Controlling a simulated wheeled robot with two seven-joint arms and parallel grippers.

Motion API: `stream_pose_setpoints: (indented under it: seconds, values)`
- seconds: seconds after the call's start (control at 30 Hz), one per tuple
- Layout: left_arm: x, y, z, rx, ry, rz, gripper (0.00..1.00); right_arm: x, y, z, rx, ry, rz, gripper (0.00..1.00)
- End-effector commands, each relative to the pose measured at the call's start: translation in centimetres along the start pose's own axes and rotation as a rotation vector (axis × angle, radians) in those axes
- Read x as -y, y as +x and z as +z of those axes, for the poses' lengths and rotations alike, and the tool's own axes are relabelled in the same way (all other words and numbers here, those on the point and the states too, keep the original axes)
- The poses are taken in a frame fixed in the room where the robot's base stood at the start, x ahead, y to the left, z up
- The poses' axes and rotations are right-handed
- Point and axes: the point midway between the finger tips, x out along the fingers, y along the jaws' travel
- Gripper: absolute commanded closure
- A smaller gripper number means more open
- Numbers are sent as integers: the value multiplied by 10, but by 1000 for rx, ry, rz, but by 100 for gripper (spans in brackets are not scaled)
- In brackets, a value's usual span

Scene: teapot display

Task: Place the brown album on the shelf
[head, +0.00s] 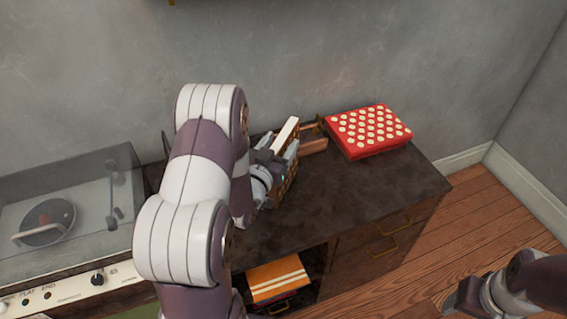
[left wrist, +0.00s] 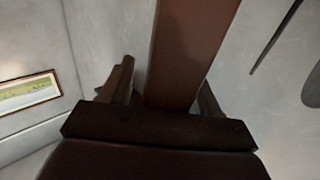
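The brown album (head: 290,183) stands upright with a pale edge toward the back of the dark cabinet top. My left gripper (head: 278,158) reaches down to it with one finger on each side. In the left wrist view a brown slab, likely the album (left wrist: 180,60), lies between the two fingers, with a narrow gap showing on the left, so the fingers look open around it. The open shelf compartment (head: 305,297) is low in the cabinet front. My right gripper (head: 465,297) is at the lower right, far from the album; its fingers are unclear.
A red box with cream dots (head: 368,130) lies at the back right of the cabinet top (head: 345,190). A record player (head: 65,215) with a clear lid stands at left. An orange striped sleeve (head: 278,278) lies in the compartment. The cabinet top's front right is clear.

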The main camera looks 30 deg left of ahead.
Motion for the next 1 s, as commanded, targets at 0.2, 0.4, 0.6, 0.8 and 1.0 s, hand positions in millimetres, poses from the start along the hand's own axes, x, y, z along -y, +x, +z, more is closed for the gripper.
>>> stream_pose_setpoints:
  seconds: [0.2, 0.4, 0.6, 0.8, 1.0]
  values:
    - [0, 0, 0, 0, 0, 0, 100, 0, 0, 0, 0, 0, 0, 38]
    - [0, 0, 0, 0, 1, 0, 100, 0, 0, 0, 0, 0, 0, 38]
    - [0, 0, 0, 0, 1, 0, 100, 0, 0, 0, 0, 0, 0, 38]
    - [0, 0, 0, 0, 1, 0, 100, 0, 0, 0, 0, 0, 0, 38]
    - [0, 0, 0, 0, 1, 0, 100, 0, 0, 0, 0, 0, 0, 38]
